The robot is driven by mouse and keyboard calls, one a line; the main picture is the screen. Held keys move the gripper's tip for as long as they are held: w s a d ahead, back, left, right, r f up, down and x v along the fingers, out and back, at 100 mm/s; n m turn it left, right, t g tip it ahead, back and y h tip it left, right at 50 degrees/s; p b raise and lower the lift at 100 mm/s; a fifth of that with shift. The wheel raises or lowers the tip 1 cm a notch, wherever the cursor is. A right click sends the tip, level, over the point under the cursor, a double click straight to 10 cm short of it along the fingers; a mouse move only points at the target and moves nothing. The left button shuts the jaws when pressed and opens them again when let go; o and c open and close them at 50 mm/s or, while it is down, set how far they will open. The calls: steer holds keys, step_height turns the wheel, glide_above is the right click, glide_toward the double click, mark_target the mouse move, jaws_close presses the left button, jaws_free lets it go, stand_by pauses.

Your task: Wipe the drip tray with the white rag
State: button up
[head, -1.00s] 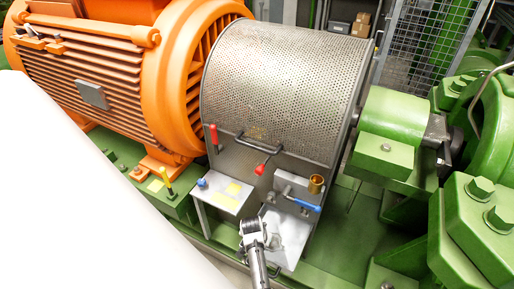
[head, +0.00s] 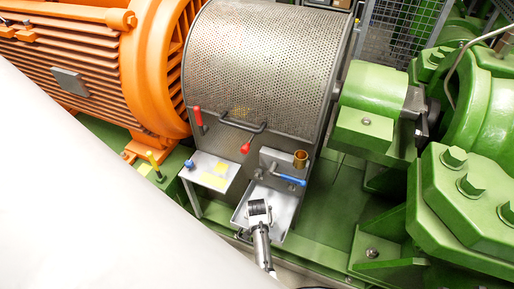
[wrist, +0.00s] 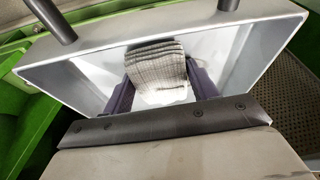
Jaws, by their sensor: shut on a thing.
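The drip tray (head: 284,203) is a pale metal tray below the blue-handled valve, in front of the perforated guard. In the wrist view its sloping walls (wrist: 80,85) surround my fingers. My gripper (head: 258,208) is over the tray's left part in the head view. In the wrist view my gripper (wrist: 157,78) is shut on the white rag (wrist: 157,62), which looks greyish and ribbed, bunched between the two dark fingers. The rag's lower end is close to the pale tray floor; I cannot tell if it touches. The rag is not clear in the head view.
The blue-handled valve (head: 289,179) and a brass cup (head: 300,159) sit just above the tray. A small shelf (head: 208,168) with yellow labels is to the left. The perforated guard (head: 262,60) stands behind, with green machinery (head: 470,200) at right.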

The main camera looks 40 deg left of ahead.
steer(key=shift+w+d+f+p, duration=0.1)
steer(key=shift+w+d+p, duration=0.1)
steer(key=shift+d, duration=0.9)
steer(key=shift+w+d+f+p, duration=0.1)
steer(key=shift+w+d, duration=0.1)
steer(key=shift+d, duration=0.85)
steer(key=shift+w+d+f+p, duration=0.1)
steer(key=shift+w+d, duration=0.1)
steer(key=shift+d, duration=0.9)
steer(key=shift+a, duration=0.1)
steer(key=shift+s+a+r+b, duration=0.15)
steer(key=shift+s+a, duration=0.15)
steer(key=shift+a, duration=1.05)
steer(key=shift+s+a+r+b, duration=0.15)
steer(key=shift+s+a, duration=0.15)
steer(key=shift+a, duration=1.05)
steer(key=shift+s+a+r+b, duration=0.15)
steer(key=shift+s+a, duration=0.15)
steer(key=shift+a, duration=1.05)
steer(key=shift+s+a+f+b, duration=0.15)
steer(key=shift+a+b, duration=0.1)
steer(key=shift+a, duration=0.4)
steer(key=shift+s+a+b, duration=0.15)
steer(key=shift+a+b, duration=0.05)
steer(key=shift+a, duration=0.4)
steer(key=shift+s+a+f+b, duration=0.15)
steer(key=shift+a+b, duration=0.1)
steer(key=shift+a, duration=0.4)
steer(key=shift+r, duration=0.1)
